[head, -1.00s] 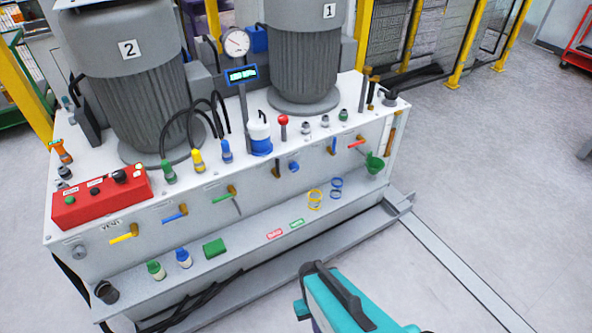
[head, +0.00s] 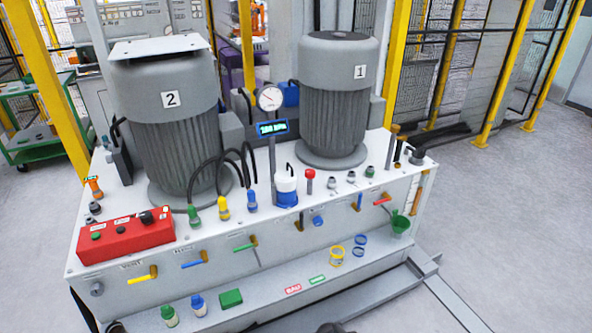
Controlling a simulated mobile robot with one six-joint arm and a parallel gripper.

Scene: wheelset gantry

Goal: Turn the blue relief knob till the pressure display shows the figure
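The blue relief knob (head: 318,220) is a small round knob on the front face of the white power unit, right of the middle. The pressure display (head: 272,128) is a small blue-framed screen with lit cyan characters, on a thin post on the unit's top. Its figure is too small to read surely. A round dial gauge (head: 270,98) stands just above it. My gripper is not in view, and nothing is seen touching the knob.
Two grey motors, marked 2 (head: 170,99) and 1 (head: 360,72), stand on the unit. Levers with coloured handles, such as a yellow one (head: 143,277), stick out of its front. The lower ledge holds bottles, a green block (head: 231,299) and rings. Floor on the right is clear.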

